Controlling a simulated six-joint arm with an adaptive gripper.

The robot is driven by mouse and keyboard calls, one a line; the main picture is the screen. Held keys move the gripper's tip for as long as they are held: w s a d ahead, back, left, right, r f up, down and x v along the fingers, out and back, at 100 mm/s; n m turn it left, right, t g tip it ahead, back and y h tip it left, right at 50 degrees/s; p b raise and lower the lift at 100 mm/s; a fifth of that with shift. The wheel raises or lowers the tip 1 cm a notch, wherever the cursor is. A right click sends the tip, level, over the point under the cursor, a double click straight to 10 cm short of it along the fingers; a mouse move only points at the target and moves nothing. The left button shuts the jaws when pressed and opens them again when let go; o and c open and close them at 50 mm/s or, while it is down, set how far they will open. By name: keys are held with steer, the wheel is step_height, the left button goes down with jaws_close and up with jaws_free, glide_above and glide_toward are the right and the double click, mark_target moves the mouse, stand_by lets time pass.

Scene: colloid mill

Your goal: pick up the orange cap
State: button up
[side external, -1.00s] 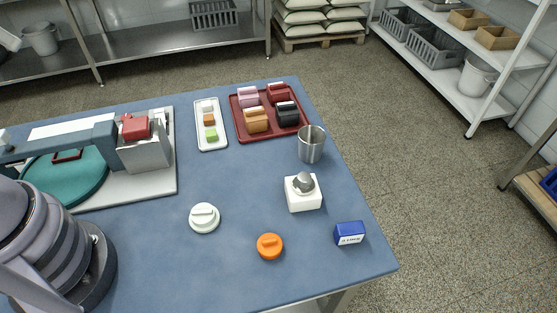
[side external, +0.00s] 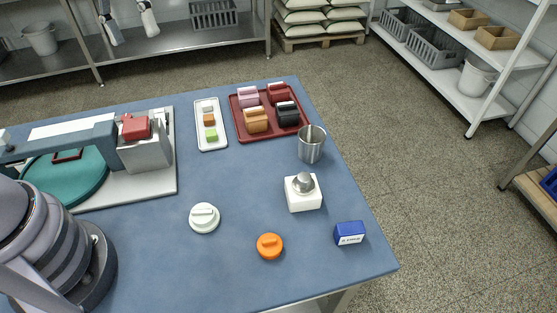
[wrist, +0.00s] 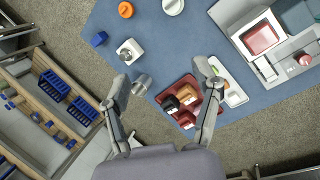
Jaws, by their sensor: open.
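The orange cap (side external: 270,246) lies on the blue table top near the front edge, with a raised grip bar on top. It also shows at the top of the wrist view (wrist: 126,10). My gripper (side external: 132,36) is at the top left of the side view, far from the cap and appearing high above the table. In the wrist view my gripper (wrist: 161,78) has its two fingers wide apart, with nothing between them. No part of the cap is hidden in the side view.
A white cap (side external: 204,218) lies left of the orange one. A blue box (side external: 349,233), a white block with a metal piece (side external: 304,199) and a steel cup (side external: 311,147) stand to the right. A red tray (side external: 238,112) and a white tray (side external: 201,140) lie behind. Table around the cap is clear.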

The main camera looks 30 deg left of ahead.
steer(key=w+d+f+n+g+h, duration=0.2)
steer(key=w+d+f+g, duration=0.2)
steer(key=w+d+f, duration=0.45)
steer(key=n+g+h, duration=0.4)
steer(key=g, duration=0.1)
glide_toward(269, 239)
steer(key=x, duration=0.4)
steer(key=shift+d+f, duration=0.2)
steer(key=shift+d, duration=0.1)
steer(key=shift+x, duration=2.95)
steer(key=shift+s+a, duration=0.1)
steer(key=shift+a, duration=0.05)
steer(key=c, duration=1)
steer(key=shift+f, duration=0.1)
